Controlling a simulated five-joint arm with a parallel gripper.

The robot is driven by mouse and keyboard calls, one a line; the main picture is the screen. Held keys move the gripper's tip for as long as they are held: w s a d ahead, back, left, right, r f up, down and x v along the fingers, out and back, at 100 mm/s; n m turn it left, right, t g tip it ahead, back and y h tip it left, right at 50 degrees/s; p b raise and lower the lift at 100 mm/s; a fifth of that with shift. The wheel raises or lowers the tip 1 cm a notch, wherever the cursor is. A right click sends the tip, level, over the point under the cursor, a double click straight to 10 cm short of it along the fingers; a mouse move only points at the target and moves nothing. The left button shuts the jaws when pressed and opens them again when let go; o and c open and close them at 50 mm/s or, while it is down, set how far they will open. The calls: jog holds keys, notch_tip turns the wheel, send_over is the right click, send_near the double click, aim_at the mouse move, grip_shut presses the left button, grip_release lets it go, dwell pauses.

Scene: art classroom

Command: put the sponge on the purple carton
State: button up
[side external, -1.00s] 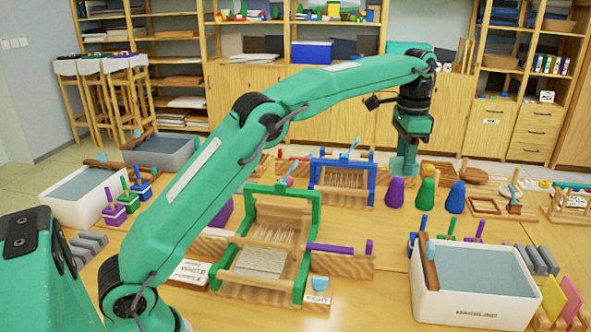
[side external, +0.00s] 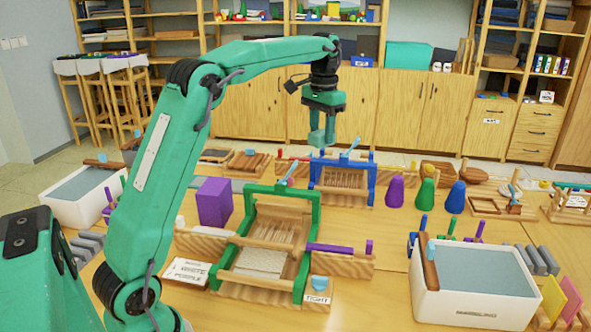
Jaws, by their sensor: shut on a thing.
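The purple carton (side external: 214,203) stands upright on the table, left of the green-framed loom. My gripper (side external: 321,137) is raised above the table, right of the carton and higher, in front of the cabinets in the picture. It is shut on the sponge, which barely shows between the fingertips; its colour and outline are hard to tell from the teal fingers. The carton's lower right side is close to the loom and partly behind its wooden parts.
The green-framed loom (side external: 304,262) stands beside the carton, and a blue-framed loom (side external: 371,180) stands behind it. Purple, green (side external: 426,193) and blue cones stand at the right. A white water tub (side external: 470,303) is at front right.

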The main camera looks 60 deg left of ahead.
jog(key=s+a+n, duration=0.8)
jog(key=s+a, duration=0.6)
jog(key=s, duration=0.3)
notch_tip(320, 180, down, 6)
jog(key=shift+w, duration=0.15)
send_over(213, 186)
notch_tip(213, 186, down, 7)
jog(key=shift+f, duration=1.95)
jog(key=shift+f, duration=0.1)
